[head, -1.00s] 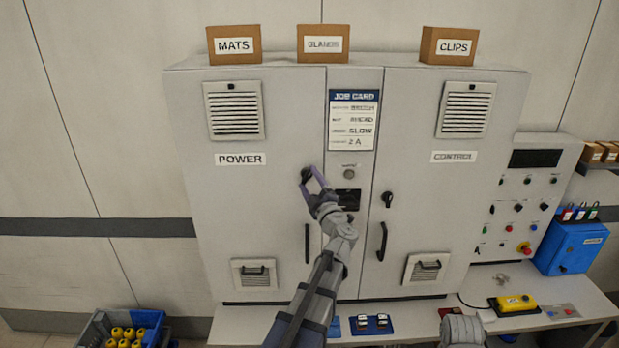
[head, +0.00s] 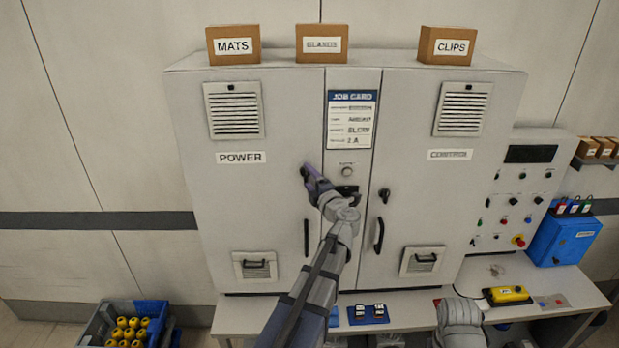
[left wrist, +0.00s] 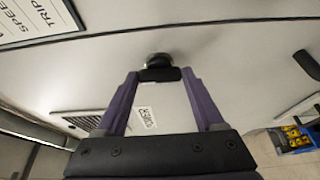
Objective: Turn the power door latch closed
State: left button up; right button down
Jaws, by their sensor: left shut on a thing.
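The power door latch (left wrist: 159,73) is a small black knob with a flat bar on the left cabinet door, the one labelled POWER (head: 241,157). In the left wrist view the bar lies across between the two purple fingertips. My left gripper (head: 308,174) reaches up to the door in the head view and is shut on the latch. The gripper covers most of the latch in the head view, so its exact turn is hard to tell there. My right gripper is not in view.
The power door's black handle (head: 307,238) is just below my left gripper. A second black latch (head: 384,195) and handle (head: 379,235) are on the control door. A job card (head: 351,120) hangs between the doors. A bench (head: 400,310) runs below the cabinet.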

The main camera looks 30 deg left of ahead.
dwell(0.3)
pick_arm(q)
jog(key=o, duration=1.4)
jog(key=v, duration=0.7)
jog(key=shift+s+d, duration=0.25)
jog(key=shift+d, duration=0.05)
